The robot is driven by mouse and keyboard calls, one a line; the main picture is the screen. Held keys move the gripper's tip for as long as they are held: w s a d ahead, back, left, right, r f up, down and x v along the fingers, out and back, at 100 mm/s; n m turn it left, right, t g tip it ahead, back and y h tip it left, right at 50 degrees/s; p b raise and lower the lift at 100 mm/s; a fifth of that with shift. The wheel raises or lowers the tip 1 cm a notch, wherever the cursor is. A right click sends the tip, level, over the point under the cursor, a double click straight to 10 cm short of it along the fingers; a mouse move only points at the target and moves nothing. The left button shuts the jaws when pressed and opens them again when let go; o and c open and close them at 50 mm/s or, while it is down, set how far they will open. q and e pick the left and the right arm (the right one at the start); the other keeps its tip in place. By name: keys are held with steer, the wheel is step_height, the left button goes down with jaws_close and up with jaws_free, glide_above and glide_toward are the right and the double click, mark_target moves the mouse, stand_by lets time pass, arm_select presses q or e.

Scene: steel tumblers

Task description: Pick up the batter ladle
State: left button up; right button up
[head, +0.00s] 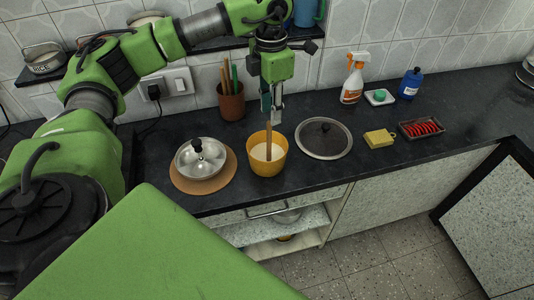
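A yellow batter pot (255,163) with pale batter in it stands on the dark counter. The batter ladle shows as a wooden handle (268,144) standing nearly upright in the pot; its lower end is hidden in the batter. My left gripper (273,113) points down right above the pot, with its fingertips at the top of the handle. The fingers are small and seen nearly edge-on, so I cannot tell whether they are open, or whether they touch the handle. My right gripper is not in view.
A steel lidded dish (212,165) on a round brown board is left of the pot. A round lid (324,138) lies to its right. Behind stands a brown utensil cup (231,105). A spray bottle (352,80), yellow sponge (379,138) and red-filled tray (422,128) are farther right.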

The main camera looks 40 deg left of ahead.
mark_target(270, 132)
arm_select(q)
step_height(270, 132, down, 8)
steer(key=shift+a+f+p, duration=0.15)
steer(key=shift+p, duration=0.9)
steer(key=shift+w+f, duration=0.1)
steer(key=shift+f, duration=0.15)
steer(key=f, duration=0.1)
steer(key=f+p, duration=0.1)
steer(key=f, duration=0.1)
steer(key=f+p, duration=0.1)
steer(key=shift+w+a+f, duration=0.25)
steer(key=shift+w+f, duration=0.05)
steer(key=shift+f, duration=0.05)
jaws_close()
